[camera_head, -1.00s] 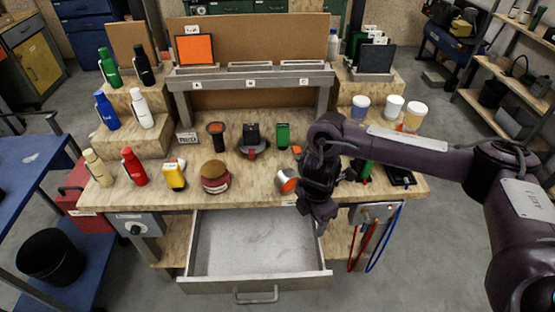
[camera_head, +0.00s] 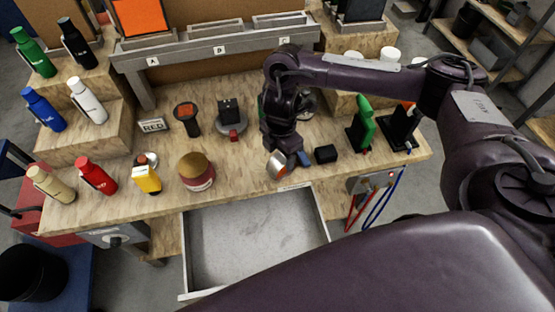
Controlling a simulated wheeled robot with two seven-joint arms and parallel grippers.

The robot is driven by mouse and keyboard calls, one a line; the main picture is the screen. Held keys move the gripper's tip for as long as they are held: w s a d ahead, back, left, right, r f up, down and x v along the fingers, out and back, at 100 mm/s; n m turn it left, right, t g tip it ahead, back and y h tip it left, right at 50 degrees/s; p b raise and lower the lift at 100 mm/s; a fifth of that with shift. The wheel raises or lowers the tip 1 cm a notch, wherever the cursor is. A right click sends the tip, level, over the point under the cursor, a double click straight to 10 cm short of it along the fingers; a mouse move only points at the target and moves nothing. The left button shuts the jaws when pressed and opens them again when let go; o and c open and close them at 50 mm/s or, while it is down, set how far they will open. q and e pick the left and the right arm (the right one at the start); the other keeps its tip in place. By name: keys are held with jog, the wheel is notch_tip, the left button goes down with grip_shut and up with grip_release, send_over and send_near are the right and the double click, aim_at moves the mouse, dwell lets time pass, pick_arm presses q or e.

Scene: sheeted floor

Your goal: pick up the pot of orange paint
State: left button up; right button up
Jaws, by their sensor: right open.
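The pot of orange paint (camera_head: 406,104) is almost wholly hidden behind my right arm; only a small orange patch shows, at the right step of the bench. Two white-lidded pots, a left one (camera_head: 352,56) and a right one (camera_head: 390,54), stand beside it, partly covered by the arm. My right gripper (camera_head: 290,152) points down over the bench's front middle, well to the left of the orange pot. It is open, and its fingers are hard to make out. My left gripper is out of view.
A silver cylinder with an orange end (camera_head: 277,165) lies by my right gripper. A small black block (camera_head: 326,154) and a green tool (camera_head: 362,122) stand to its right. The open drawer (camera_head: 235,250) below is empty. Several bottles stand at the left.

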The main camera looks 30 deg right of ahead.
jog(key=shift+s+f, duration=0.1)
jog(key=shift+f, duration=0.85)
jog(key=f, duration=0.1)
jog(key=f+b, duration=0.1)
jog(key=f, duration=0.2)
jog(key=shift+w+f+b, duration=0.15)
jog(key=shift+w+b, duration=0.15)
jog(key=shift+w, duration=0.1)
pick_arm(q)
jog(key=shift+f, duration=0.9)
pick_arm(e)
jog(key=shift+d, duration=0.1)
jog(key=c, duration=1.2)
grip_shut()
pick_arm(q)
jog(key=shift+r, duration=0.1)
pick_arm(e)
jog(key=shift+r, duration=0.2)
